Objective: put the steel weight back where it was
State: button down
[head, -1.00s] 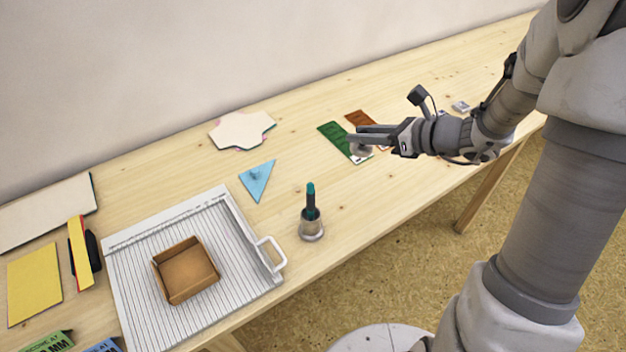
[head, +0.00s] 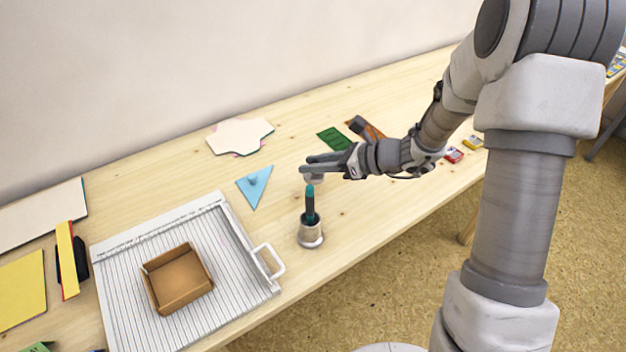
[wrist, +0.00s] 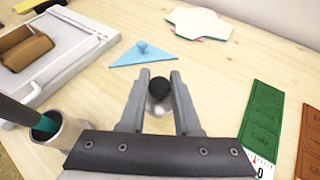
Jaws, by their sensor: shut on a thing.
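My gripper (head: 310,166) is shut on the steel weight (head: 314,178) and holds it above the table, close over the dark teal-tipped tool standing in the metal cup. In the wrist view my gripper (wrist: 159,88) has a round black knob (wrist: 159,84) between its fingers, with a pale shiny part below it. The weight's underside is hidden there. The frames do not mark where the weight stood before.
The metal cup (head: 311,238) with its upright tool (head: 310,200) stands close below my gripper. A grooved white tray (head: 225,290) holds a brown open box (head: 180,280). Green (wrist: 264,115) and brown cards lie to the right. A pale cut-out sheet (head: 240,135) lies behind.

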aim_at(313, 177)
jog(key=shift+w+a+f, duration=0.1)
jog(key=shift+a+f, duration=0.05)
jog(key=shift+f, duration=0.05)
jog(key=shift+f+b, duration=0.75)
jog(key=shift+f, duration=1.1)
jog(key=shift+f, duration=0.2)
jog(key=c, duration=0.6)
grip_release()
